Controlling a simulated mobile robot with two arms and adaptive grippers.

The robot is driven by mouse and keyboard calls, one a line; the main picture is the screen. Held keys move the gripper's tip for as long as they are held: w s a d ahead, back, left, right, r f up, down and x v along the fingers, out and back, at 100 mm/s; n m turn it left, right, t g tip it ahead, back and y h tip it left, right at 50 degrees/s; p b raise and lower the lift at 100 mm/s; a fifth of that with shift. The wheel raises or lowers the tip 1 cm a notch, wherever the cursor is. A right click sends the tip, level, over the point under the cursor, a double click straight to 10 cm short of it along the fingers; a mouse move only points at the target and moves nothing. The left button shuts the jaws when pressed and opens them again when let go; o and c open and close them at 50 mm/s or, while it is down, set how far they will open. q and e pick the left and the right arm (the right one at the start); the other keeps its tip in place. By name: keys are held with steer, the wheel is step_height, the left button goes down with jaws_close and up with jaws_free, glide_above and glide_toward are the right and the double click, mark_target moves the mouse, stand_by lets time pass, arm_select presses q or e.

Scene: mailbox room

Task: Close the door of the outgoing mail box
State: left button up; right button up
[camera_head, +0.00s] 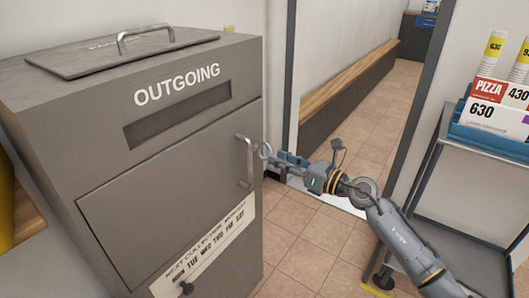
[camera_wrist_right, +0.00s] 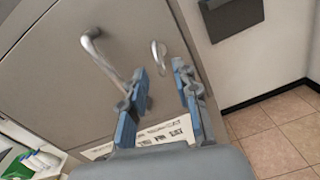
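The outgoing mail box (camera_head: 60,110) is a grey metal cabinet at the left, with "OUTGOING" above a dark slot. Its front door (camera_head: 160,200) looks flush with the cabinet front; I cannot tell whether a small gap remains. A vertical bar handle (camera_head: 248,162) is near the door's right edge; it also shows in the wrist view (camera_wrist_right: 100,58). My right gripper (camera_head: 278,158) is just right of the handle, apart from it. In the wrist view its blue fingers (camera_wrist_right: 160,78) are spread and empty, facing a small metal loop (camera_wrist_right: 158,54). My left gripper is not in view.
A lid (camera_head: 125,55) with a handle tops the mail box. A doorway leads to a corridor behind.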

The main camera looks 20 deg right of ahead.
mark_target(268, 154)
steer(key=x, duration=0.4)
steer(key=shift+w+a, duration=0.15)
steer(key=shift+w, duration=0.1)
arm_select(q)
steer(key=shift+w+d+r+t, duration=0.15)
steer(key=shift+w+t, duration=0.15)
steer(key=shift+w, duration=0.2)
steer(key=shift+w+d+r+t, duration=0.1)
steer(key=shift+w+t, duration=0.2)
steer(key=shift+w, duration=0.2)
arm_select(e)
steer(key=shift+w+a, duration=0.4)
steer(key=shift+w, duration=0.15)
jaws_close()
